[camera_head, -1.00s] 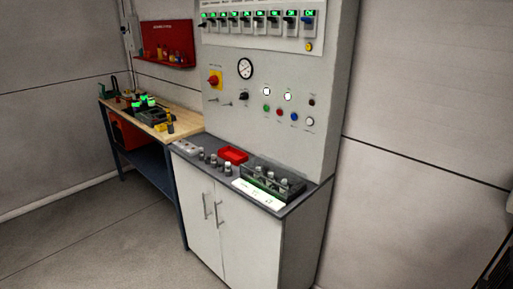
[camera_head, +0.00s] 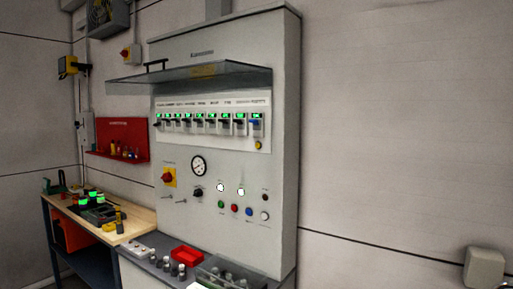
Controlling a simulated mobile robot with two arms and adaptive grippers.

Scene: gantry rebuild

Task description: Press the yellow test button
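The yellow test button (camera_head: 258,146) is a small round yellow button on the tall grey control panel (camera_head: 285,170). It sits below the right end of a row of breakers with green-lit labels (camera_head: 200,122). Nothing covers it. Neither of my grippers shows in the head view.
Below the button are a gauge (camera_head: 199,166), a red-and-yellow rotary switch (camera_head: 168,177) and several coloured buttons. A clear hood (camera_head: 190,74) juts out above the breakers. A red tray (camera_head: 187,255) lies on the counter. A wooden bench (camera_head: 130,229) stands left.

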